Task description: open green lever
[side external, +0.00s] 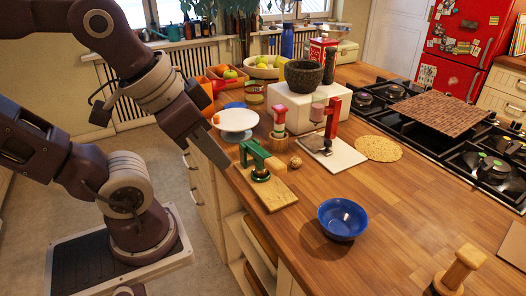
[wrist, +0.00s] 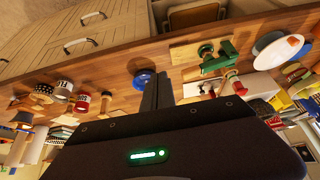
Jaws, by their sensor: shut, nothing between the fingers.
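The green lever (side external: 251,152) is mounted on a light wooden board (side external: 278,197) near the counter's front edge. It has an upright, an arm running right, and a wooden block at the arm's end. A dark green round piece sits beneath it on the board. In the wrist view the lever (wrist: 223,57) and board (wrist: 184,52) lie up and right of my fingers. My gripper (side external: 226,168) is shut and empty, left of the lever and apart from it. The fingers also show side by side in the wrist view (wrist: 161,76).
A blue bowl (side external: 342,219) stands right of the board. A white cake stand (side external: 235,121) is behind my gripper. A red lever device (side external: 333,118) on a white board (side external: 345,157) stands behind the green one. The counter around the blue bowl is mostly clear.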

